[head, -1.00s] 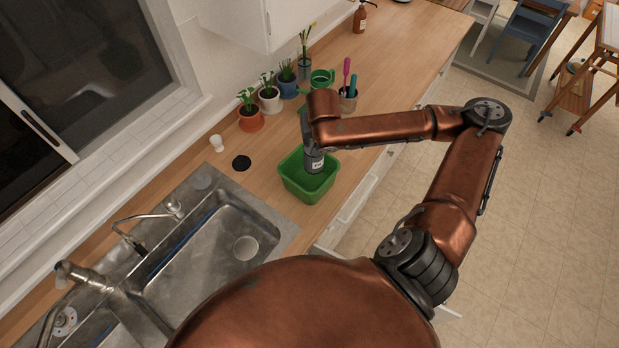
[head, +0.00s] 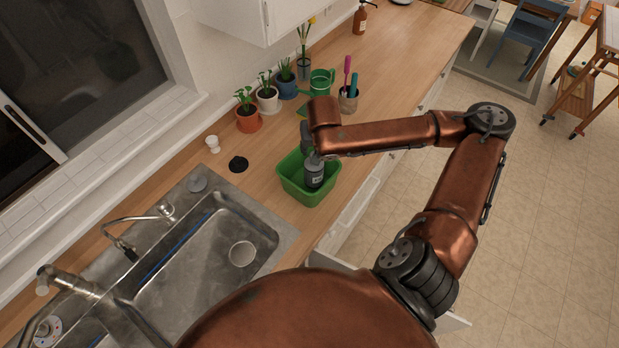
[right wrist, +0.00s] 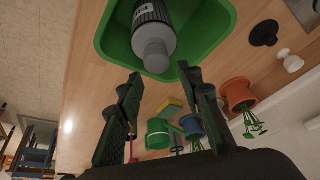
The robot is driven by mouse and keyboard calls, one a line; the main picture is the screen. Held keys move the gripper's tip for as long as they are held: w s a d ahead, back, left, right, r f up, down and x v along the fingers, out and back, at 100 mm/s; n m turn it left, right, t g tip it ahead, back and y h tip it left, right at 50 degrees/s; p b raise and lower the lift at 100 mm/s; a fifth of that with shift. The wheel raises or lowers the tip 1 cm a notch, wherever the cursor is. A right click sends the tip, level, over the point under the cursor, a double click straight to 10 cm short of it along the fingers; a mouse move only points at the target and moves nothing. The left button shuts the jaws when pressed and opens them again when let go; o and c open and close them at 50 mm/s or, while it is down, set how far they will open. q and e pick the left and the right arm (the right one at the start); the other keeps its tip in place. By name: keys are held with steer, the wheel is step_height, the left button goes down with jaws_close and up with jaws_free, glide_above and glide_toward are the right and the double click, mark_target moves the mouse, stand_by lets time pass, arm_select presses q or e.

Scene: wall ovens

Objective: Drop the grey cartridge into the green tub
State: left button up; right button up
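The grey cartridge (head: 314,175) is inside the green tub (head: 291,183) on the wooden counter, roughly upright. I cannot tell whether it rests on the tub floor. In the right wrist view the cartridge (right wrist: 154,28) lies beyond my fingertips, its narrow light end towards me, with the green tub (right wrist: 218,42) around it. My right gripper (head: 309,146) is above the tub. In the right wrist view my right gripper (right wrist: 160,76) has its fingers spread, with nothing between them. My left gripper is not in view.
The steel sink (head: 190,255) is left of the tub. A black disc (head: 238,164) and a small white cup (head: 213,144) lie nearby. Several potted plants (head: 248,119), a green watering can (head: 321,81) and a utensil cup (head: 348,100) stand behind. An open drawer (head: 350,219) juts below.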

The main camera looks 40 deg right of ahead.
steer(key=shift+o, duration=0.9)
steer(key=v, duration=1.2)
steer(key=shift+f, duration=0.1)
